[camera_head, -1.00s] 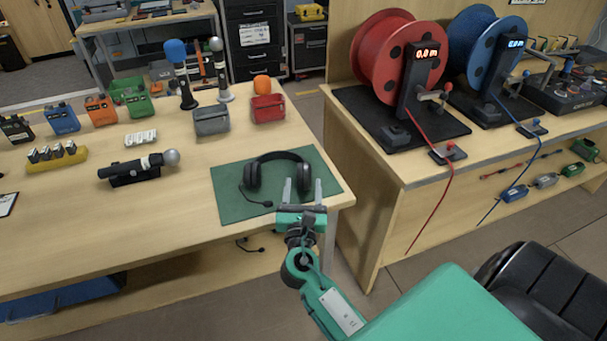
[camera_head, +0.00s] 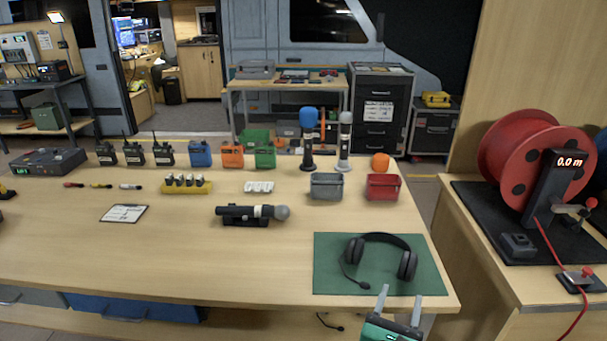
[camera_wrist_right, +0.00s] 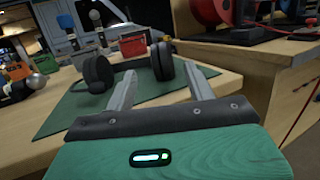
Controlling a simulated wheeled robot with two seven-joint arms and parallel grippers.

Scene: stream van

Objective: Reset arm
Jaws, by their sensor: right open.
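My right gripper (camera_head: 399,306) is at the bottom of the head view, just in front of the table's front edge near its right corner. Its two grey fingers are spread apart with nothing between them. In the right wrist view the open fingers (camera_wrist_right: 160,88) point toward a black headset (camera_wrist_right: 125,72). The headset (camera_head: 380,252) lies on a green mat (camera_head: 330,270) on the table and is apart from the fingers. My left gripper is not in view.
The wooden table (camera_head: 200,270) holds a microphone (camera_head: 252,213) on a black stand, a grey bin (camera_head: 326,186), a red bin (camera_head: 383,187), several radios and a clipboard (camera_head: 124,213). At right, a separate bench bears a red cable reel (camera_head: 530,150). A gap separates table and bench.

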